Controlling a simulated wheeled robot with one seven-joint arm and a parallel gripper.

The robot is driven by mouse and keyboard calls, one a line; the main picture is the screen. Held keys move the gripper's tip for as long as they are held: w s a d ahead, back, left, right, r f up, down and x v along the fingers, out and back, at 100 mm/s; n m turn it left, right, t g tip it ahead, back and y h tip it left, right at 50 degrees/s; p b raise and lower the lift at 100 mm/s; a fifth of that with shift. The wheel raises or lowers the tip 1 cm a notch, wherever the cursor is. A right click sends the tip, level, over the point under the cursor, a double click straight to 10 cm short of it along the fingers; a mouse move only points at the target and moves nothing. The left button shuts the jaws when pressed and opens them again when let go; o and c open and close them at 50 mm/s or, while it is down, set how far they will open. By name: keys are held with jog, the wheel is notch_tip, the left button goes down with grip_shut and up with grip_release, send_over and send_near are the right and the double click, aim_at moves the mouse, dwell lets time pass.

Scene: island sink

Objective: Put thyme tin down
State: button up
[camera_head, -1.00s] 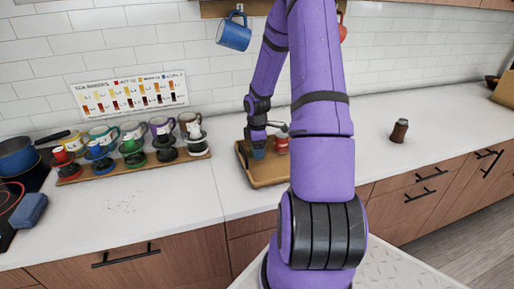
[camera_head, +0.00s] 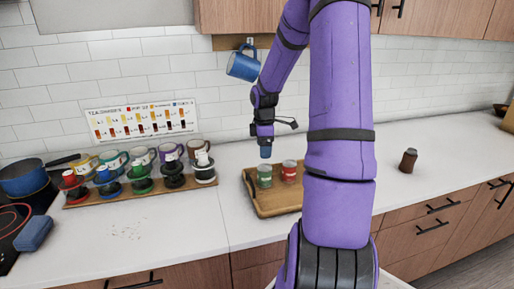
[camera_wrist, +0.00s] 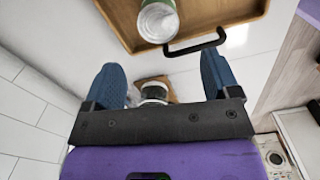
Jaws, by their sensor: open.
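A green tin (camera_head: 264,176), which I take to be the thyme tin although its label is unreadable, stands upright on the wooden tray (camera_head: 277,207), left of a red tin (camera_head: 289,171). My gripper (camera_head: 265,152) hangs just above the green tin and apart from it. In the wrist view my gripper (camera_wrist: 160,80) has its two blue fingers wide apart with nothing held between them. A pale-topped tin with some green (camera_wrist: 157,22) shows beyond the fingers, on the tray (camera_wrist: 122,20) at the top of that view.
A wooden rack with several mugs and drippers (camera_head: 140,180) stands to the left. A brown shaker (camera_head: 408,160) stands on the counter to the right. A blue mug (camera_head: 242,65) hangs on the wall near my arm. Counter between rack and tray is clear.

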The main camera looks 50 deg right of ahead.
jog(key=s+a+r+m+t+h, duration=0.1)
jog(key=s+a+r+m, duration=0.1)
jog(key=a+r, duration=0.7)
jog(key=s+a+r+m+t+h, duration=0.1)
jog(key=s+a+r+m, duration=0.2)
jog(key=a+r, duration=0.6)
jog(key=s+a+r+m+t+y, duration=0.1)
jog(key=s+a+r+m, duration=0.1)
jog(key=s+a, duration=0.4)
jog(key=s+a+r+m+t+y, duration=0.1)
jog(key=s+a+r+m+t, duration=0.1)
jog(key=s+a, duration=0.4)
jog(key=s+r, duration=0.1)
jog(key=s, duration=0.1)
jog(key=shift+s+a+r+m, duration=0.2)
jog(key=shift+s+a+m, duration=0.1)
jog(key=shift+s+m, duration=0.1)
